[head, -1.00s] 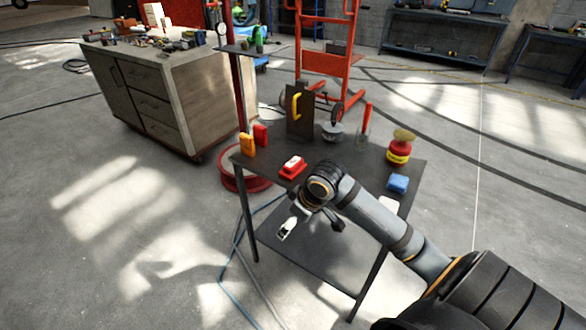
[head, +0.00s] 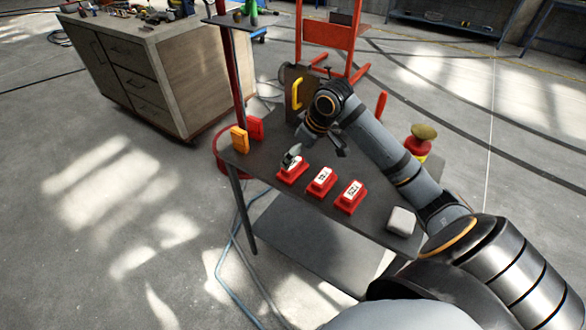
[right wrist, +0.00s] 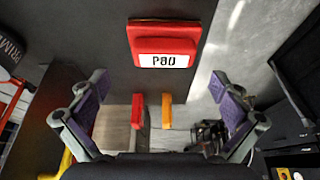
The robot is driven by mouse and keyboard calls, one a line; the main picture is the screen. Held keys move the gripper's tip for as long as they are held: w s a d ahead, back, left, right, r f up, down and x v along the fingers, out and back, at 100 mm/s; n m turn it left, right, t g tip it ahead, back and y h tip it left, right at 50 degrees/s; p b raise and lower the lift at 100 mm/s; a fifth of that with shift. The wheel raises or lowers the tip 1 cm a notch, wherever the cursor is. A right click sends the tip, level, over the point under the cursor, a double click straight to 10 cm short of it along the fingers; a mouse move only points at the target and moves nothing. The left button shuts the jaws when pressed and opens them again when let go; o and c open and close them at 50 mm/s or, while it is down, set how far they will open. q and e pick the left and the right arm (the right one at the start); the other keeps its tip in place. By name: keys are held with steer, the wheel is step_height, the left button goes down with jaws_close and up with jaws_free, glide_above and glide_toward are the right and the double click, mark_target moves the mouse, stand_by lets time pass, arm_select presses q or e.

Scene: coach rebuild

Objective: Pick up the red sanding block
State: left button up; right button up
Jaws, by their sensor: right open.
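Three red sanding blocks with white labels lie in a row on the dark table: a left one (head: 293,171), a middle one (head: 321,181) and a right one (head: 350,196). My right gripper (head: 315,152) hangs open and empty just behind and above the left and middle blocks. One finger overlaps the left block's far edge in the head view; contact cannot be told. In the right wrist view, a red block labelled P80 (right wrist: 165,35) lies beyond the open fingers of my right gripper (right wrist: 165,110), centred between them. My left gripper is not in view.
An orange box (head: 239,139) and a red box (head: 256,128) stand at the table's left corner. A dark plate with a yellow handle (head: 297,94) stands behind my arm. A pale block (head: 401,221) and a red-and-yellow item (head: 419,145) are at right.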

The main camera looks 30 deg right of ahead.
mark_target(294, 163)
steer(key=shift+a+f, duration=0.15)
steer(key=shift+f, duration=0.05)
steer(key=shift+a+f, duration=0.2)
steer(key=shift+f, duration=0.5)
steer(key=x, duration=0.2)
steer(key=shift+w+f, duration=0.15)
steer(key=shift+f, duration=0.25)
steer(key=shift+w+f, duration=0.15)
steer(key=shift+f, duration=0.15)
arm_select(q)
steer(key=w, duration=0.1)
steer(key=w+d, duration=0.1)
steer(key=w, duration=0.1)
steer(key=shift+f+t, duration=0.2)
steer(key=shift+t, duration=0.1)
arm_select(e)
steer(key=c, duration=1.3)
